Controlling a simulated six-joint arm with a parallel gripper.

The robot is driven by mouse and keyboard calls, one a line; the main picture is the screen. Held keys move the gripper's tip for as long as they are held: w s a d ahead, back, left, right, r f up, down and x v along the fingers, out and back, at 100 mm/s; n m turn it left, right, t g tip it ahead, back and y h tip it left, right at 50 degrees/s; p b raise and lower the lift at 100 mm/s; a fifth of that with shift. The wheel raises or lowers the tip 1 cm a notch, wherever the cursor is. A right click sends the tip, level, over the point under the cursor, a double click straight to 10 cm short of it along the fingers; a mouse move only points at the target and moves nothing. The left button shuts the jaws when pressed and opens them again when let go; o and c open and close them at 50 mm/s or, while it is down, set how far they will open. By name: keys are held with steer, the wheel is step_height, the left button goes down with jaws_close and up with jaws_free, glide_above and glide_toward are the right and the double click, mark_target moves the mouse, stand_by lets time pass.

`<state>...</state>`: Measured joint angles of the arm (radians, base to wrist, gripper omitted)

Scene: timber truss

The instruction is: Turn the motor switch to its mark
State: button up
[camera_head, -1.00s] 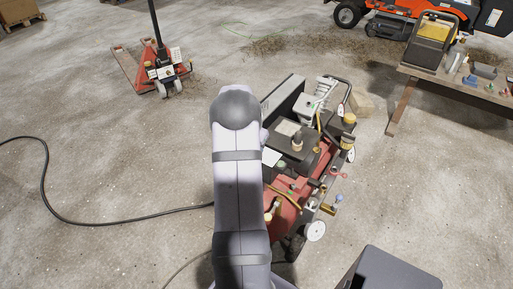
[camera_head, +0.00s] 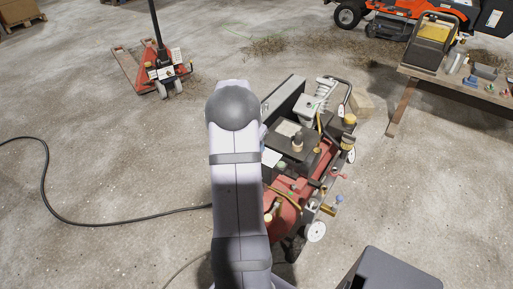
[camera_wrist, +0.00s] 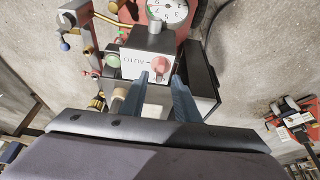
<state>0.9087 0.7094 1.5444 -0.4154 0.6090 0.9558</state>
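The motor switch is a red knob (camera_wrist: 160,66) on a dark box with a white face plate (camera_wrist: 133,60) that reads AUTO, in the wrist view. My gripper (camera_wrist: 159,78) is open, its two blue fingers pointing at the plate. The fingertips lie to either side of the knob in the picture, with a gap between them. I cannot tell whether they touch the knob or how far they are from it. No clear mark for the knob can be made out. In the head view my arm hides the gripper and the switch.
The switch box sits on a red machine (camera_head: 287,213) with a tank, pipes and small wheels. A round white gauge (camera_wrist: 168,8) is just beyond the switch. A green button (camera_wrist: 113,60) is left of it. A pallet jack (camera_head: 160,75) and a bench (camera_head: 440,78) stand farther away.

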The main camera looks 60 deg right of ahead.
steer(key=shift+v, duration=2.05)
steer(key=s+a+f+n+g+y, duration=0.15)
steer(key=s+a+f+n, duration=0.25)
steer(key=a, duration=0.4)
steer(key=s+a+f+n+y, duration=0.3)
steer(key=s+a+f+n, duration=0.1)
steer(key=a, duration=0.4)
steer(key=s+a+r+n, duration=0.2)
steer(key=a+n, duration=0.1)
steer(key=a, duration=0.8)
steer(key=s+a+r+n, duration=0.1)
steer(key=a+r+n, duration=0.1)
steer(key=a, duration=0.9)
steer(key=w+a+r+n+t, duration=0.2)
steer(key=w+a+r+n, duration=0.25)
steer(key=a, duration=0.35)
step_height(320, 180, up, 18)
steer(key=s+p, duration=0.1)
steer(key=p, duration=1.8)
steer(key=shift+d, duration=0.15)
steer(key=shift+r+g, duration=0.1)
steer(key=shift+g, duration=0.15)
